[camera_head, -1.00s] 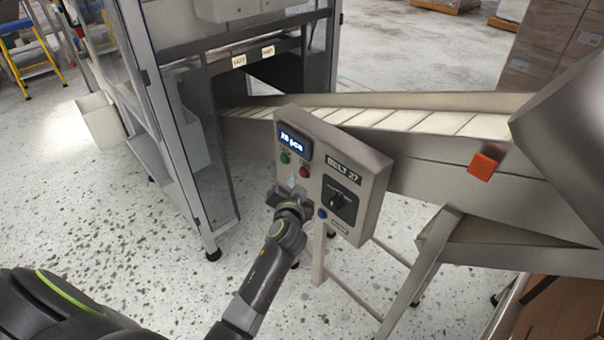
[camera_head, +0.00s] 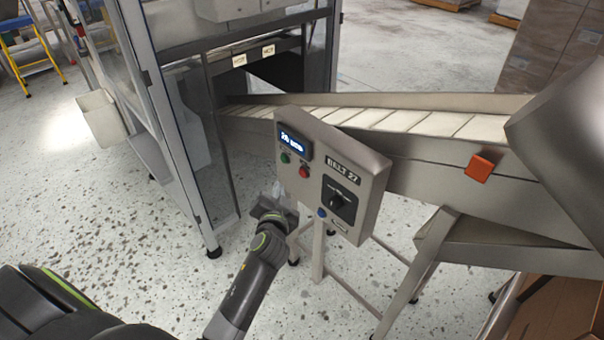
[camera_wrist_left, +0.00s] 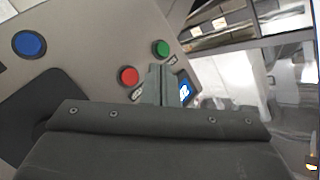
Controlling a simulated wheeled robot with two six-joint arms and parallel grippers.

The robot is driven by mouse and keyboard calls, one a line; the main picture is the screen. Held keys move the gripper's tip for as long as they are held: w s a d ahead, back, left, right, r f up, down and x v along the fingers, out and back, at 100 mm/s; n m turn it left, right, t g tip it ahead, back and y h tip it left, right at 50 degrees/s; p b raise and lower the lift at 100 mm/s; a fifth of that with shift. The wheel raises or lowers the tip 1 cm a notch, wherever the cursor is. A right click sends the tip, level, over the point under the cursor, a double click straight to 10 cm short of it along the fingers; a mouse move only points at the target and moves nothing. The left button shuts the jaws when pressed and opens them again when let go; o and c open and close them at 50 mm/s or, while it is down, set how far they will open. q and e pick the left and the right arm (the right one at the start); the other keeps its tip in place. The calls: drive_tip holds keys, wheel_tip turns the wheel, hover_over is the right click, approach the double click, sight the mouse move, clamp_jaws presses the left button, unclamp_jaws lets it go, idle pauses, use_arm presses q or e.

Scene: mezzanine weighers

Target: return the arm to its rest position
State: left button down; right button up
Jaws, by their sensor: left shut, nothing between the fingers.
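My left gripper (camera_head: 277,196) is shut and empty, just in front of the lower left part of the grey control box (camera_head: 357,172). In the left wrist view its closed fingers (camera_wrist_left: 158,86) point at the box face near the red button (camera_wrist_left: 129,76) and green button (camera_wrist_left: 161,48). A gap between fingertips and box is hard to judge. The box carries a lit display (camera_head: 294,143), a black rotary knob (camera_head: 337,201), a blue button (camera_head: 322,212) and a label reading BELT 27. My right gripper is not in view.
An inclined conveyor (camera_head: 440,160) with an orange block (camera_head: 481,167) on its side runs behind the box. A framed machine cabinet (camera_head: 185,130) stands at the left. Metal legs stand below the box.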

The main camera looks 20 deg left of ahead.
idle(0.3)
use_arm(q)
drive_tip(key=s+f+g+h, duration=0.15)
drive_tip(key=s+f, duration=0.35)
drive_tip(key=f, duration=0.5)
drive_tip(key=s+f+g+h, duration=0.1)
drive_tip(key=s+f+g, duration=0.3)
drive_tip(key=f, duration=0.6)
drive_tip(key=s+f+g+h, duration=0.1)
drive_tip(key=s+f, duration=0.5)
drive_tip(key=f, duration=0.4)
drive_tip(key=s+f+n+g, duration=0.1)
drive_tip(key=s+f, duration=0.4)
drive_tip(key=s, duration=0.6)
drive_tip(key=s+f+n+g+h, duration=0.1)
drive_tip(key=s+f+g, duration=0.3)
drive_tip(key=s, duration=0.7)
drive_tip(key=s+f+n+g+h+p, duration=0.1)
drive_tip(key=s+f+g, duration=0.1)
drive_tip(key=s+f, duration=0.4)
drive_tip(key=s, duration=0.5)
drive_tip(key=shift+s+f, duration=0.2)
drive_tip(key=shift+f, duration=0.05)
